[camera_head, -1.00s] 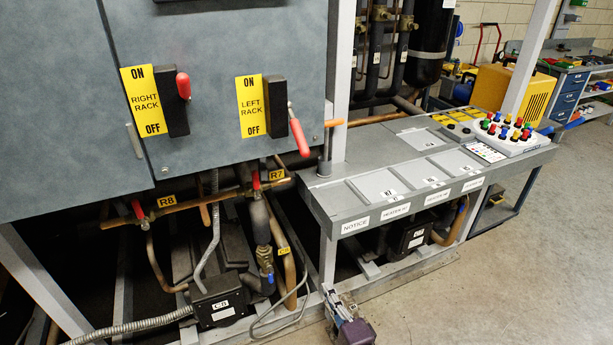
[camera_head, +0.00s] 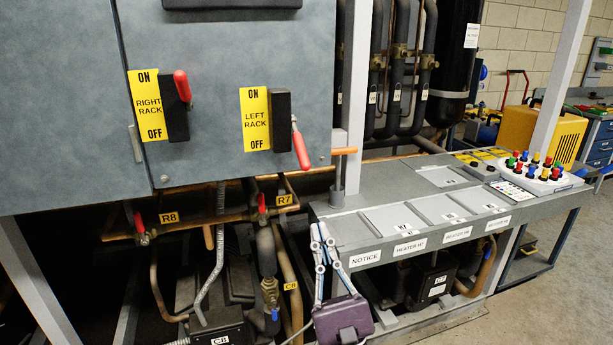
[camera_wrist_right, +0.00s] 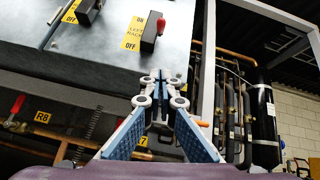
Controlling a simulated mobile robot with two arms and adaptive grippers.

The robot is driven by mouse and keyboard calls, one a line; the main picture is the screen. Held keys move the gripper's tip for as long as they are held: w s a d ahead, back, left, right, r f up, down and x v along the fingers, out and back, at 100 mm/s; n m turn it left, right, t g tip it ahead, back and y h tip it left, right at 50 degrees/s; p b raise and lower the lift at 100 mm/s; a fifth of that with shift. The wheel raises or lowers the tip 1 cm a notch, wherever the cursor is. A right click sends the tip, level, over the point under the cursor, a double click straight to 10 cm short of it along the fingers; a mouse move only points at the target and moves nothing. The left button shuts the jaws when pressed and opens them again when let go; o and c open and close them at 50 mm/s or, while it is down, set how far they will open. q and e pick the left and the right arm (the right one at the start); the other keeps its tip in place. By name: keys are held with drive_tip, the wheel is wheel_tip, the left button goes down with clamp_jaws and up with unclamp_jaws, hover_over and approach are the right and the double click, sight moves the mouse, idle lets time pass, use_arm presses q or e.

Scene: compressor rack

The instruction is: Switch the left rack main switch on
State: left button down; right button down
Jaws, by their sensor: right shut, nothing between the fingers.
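The left rack main switch (camera_head: 281,120) is a black block with a red handle (camera_head: 301,150) on the grey cabinet door, beside a yellow LEFT RACK plate (camera_head: 255,119). Its handle slants down toward the OFF end. The switch also shows in the wrist view (camera_wrist_right: 150,32), above my fingertips. My right gripper (camera_head: 321,232) points upward below and slightly right of the switch, apart from it. Its blue-padded fingers come together at the tips in the wrist view (camera_wrist_right: 162,80), with nothing held. My left gripper is not in view.
The right rack switch (camera_head: 174,109) is to the left, its red handle up toward ON. A grey panel bench (camera_head: 390,190) lies to the right. Pipes run below the cabinet.

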sight(299, 142)
drive_tip(key=w+a+r+p, duration=0.1)
drive_tip(key=w+r+p, duration=0.1)
drive_tip(key=r, duration=0.3)
drive_tip(key=w+a+r+p, duration=0.1)
drive_tip(key=r+p, duration=0.3)
drive_tip(key=r, duration=0.1)
drive_tip(key=shift+w+a+r, duration=0.25)
drive_tip(key=shift+w+r, duration=0.05)
drive_tip(key=shift+w, duration=0.1)
drive_tip(key=shift+p, duration=0.3)
